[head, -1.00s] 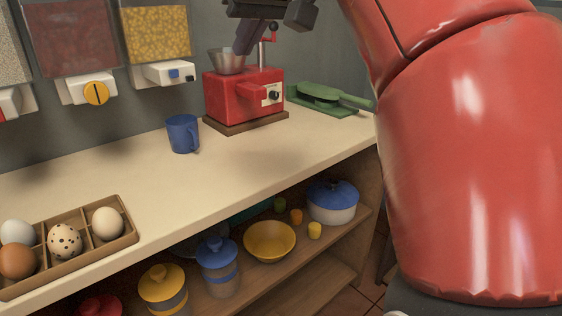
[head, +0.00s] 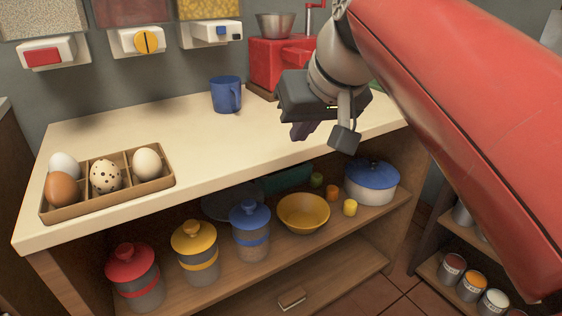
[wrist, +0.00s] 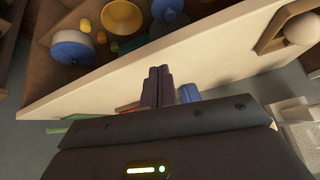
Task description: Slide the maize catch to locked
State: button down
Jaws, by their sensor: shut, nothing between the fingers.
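The maize dispenser (head: 207,8) hangs on the back wall, its clear bin of yellow kernels cut off by the top edge of the head view. Its white catch housing (head: 208,38) carries a blue slider (head: 222,31) and a small dark square (head: 236,30) on the front. I cannot tell the catch's state from this. My gripper (head: 302,131) is over the front right of the counter, well to the right of and nearer than the catch. Its dark fingers are shut together and empty, also in the wrist view (wrist: 157,86). The maize catch is not visible in the wrist view.
A blue mug (head: 225,95) stands on the counter below the maize dispenser. A red grinder (head: 270,62) stands behind my arm. An egg tray (head: 108,200) sits at the left. Two other dispensers, with a yellow knob (head: 147,41) and a red button (head: 44,56), hang left.

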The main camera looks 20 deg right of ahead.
notch_tip(320, 180, down, 6)
jog(key=s+b, duration=0.1)
jog(key=shift+s+a, duration=0.15)
jog(key=shift+s, duration=0.25)
